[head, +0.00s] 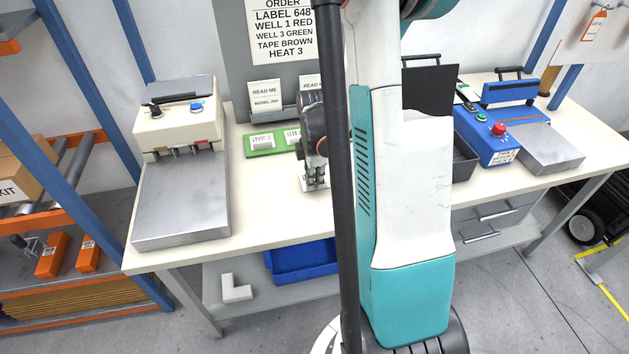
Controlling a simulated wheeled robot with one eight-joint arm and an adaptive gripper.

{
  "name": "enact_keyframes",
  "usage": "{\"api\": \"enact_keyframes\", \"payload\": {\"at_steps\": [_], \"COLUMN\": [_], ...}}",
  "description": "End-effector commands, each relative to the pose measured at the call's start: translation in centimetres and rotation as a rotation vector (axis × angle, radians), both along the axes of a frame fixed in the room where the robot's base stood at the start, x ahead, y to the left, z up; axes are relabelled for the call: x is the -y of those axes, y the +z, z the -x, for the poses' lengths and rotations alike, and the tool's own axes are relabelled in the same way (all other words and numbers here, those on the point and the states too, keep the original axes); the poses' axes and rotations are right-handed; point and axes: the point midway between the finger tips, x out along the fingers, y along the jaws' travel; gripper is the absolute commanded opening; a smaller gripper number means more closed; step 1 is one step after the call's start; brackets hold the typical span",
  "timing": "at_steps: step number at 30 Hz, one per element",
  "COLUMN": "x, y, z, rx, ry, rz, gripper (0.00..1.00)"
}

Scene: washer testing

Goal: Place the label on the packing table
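My gripper (314,183) points down over the cream-topped table (270,205), just in front of a green tray (249,154). My own arm hides part of it, and its fingers are too small to tell whether they are open or hold anything. The green tray carries small white labels; one label (263,141) lies at its left and another (292,136) beside it, close to my gripper. The tray's right part is hidden behind my gripper and arm. I cannot tell whether this table is the packing table.
A press with a steel plate (185,200) stands on the table's left end. A blue machine (487,140) with a red button stands at the right. An order sheet (283,30) hangs behind. A blue bin (300,262) sits on the lower shelf. The table's front middle left is clear.

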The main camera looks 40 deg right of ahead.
Motion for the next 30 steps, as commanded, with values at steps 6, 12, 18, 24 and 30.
{"api": "enact_keyframes", "payload": {"at_steps": [6,12,18,24,30], "x": [0.0,0.0,0.0,0.0,0.0], "y": [-0.3,-0.3,-0.2,1.6,5.8], "z": [0.0,0.0,0.0,0.0,0.1], "rx": [0.000,0.000,0.000,0.000,0.000], "ry": [0.000,0.000,0.000,0.000,0.000], "rz": [0.000,0.000,0.000,0.000,0.000], "gripper": [0.12,0.25,0.25,0.25,0.25]}}
